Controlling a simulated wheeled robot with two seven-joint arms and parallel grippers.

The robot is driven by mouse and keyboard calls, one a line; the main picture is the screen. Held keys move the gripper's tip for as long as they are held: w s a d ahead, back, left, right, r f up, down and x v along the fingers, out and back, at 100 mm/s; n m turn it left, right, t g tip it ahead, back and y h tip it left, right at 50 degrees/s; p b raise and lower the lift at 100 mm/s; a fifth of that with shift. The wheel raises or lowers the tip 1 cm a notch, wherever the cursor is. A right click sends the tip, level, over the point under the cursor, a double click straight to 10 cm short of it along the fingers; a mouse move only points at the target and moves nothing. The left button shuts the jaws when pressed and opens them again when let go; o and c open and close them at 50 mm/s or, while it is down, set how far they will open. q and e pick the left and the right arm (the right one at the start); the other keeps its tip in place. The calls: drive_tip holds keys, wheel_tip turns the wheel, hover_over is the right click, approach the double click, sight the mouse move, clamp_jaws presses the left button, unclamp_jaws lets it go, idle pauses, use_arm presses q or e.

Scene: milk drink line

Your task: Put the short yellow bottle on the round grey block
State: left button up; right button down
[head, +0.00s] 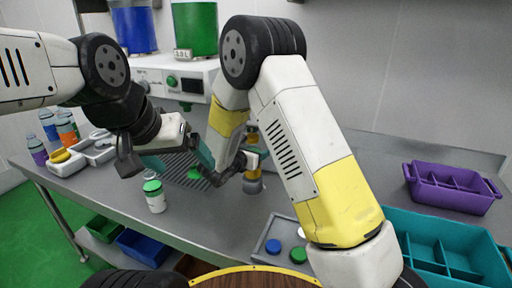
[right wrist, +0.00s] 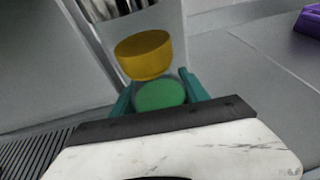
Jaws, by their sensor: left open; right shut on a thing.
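The short yellow bottle (head: 252,174) stands upright behind the hands, right of the slatted rack. The round grey block (head: 252,187) shows as a grey band directly below the yellow. I cannot tell whether the two touch. My left gripper (head: 141,160) is open and empty, above a white bottle with a green cap (head: 155,196).
Several coloured bottles (head: 50,128) and a white tray are at the left. A grey tray with coloured discs (head: 266,232), a teal crate (head: 445,222) and a purple crate (head: 455,205) are at the right.

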drive_tip(key=shift+s+a+f, duration=0.1)
drive_tip(key=shift+a, duration=0.05)
drive_tip(key=shift+f, duration=0.15)
drive_tip(key=c, duration=0.6)
unclamp_jaws()
